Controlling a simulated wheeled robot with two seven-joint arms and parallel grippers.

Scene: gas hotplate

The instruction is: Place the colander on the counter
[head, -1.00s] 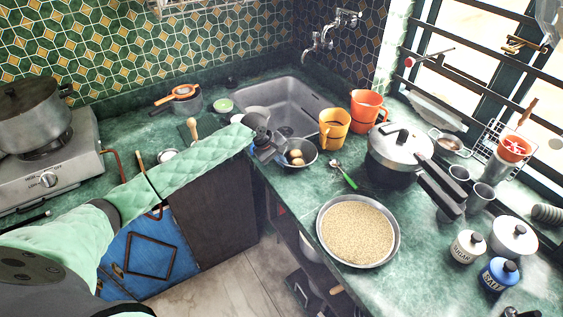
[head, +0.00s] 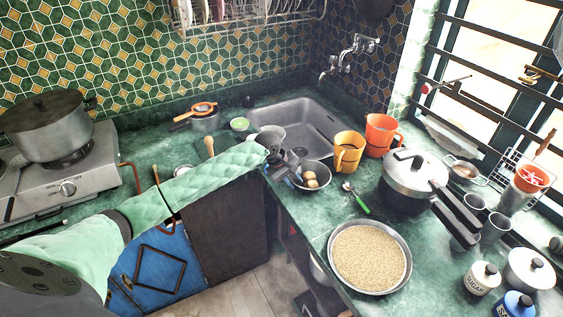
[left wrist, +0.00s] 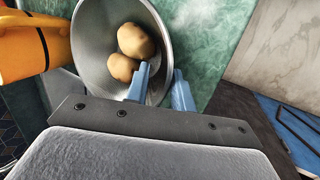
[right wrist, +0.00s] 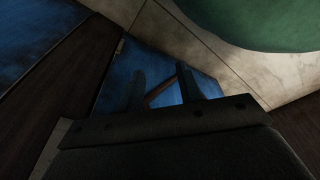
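A round grey metal bowl (head: 322,184), apparently the colander, stands on the green counter (head: 323,218) near its front edge, by the sink. Two brown potatoes or eggs (head: 310,179) lie in it. I see no holes in its wall. My left gripper (head: 288,172) is at its left side. In the left wrist view the bowl (left wrist: 95,50) lies ahead, with one blue finger inside it and the other outside its rim. A gap shows between the fingers (left wrist: 160,75). My right gripper (right wrist: 161,90) is open and empty, low before a blue cabinet; the head view does not show it.
A yellow mug (head: 348,152) and an orange mug (head: 381,134) stand just right of the bowl. A green-handled spoon (head: 357,199), a pan of grain (head: 370,258) and a pressure cooker (head: 412,178) lie further right. The sink (head: 300,122) is behind. Bare counter shows around the spoon.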

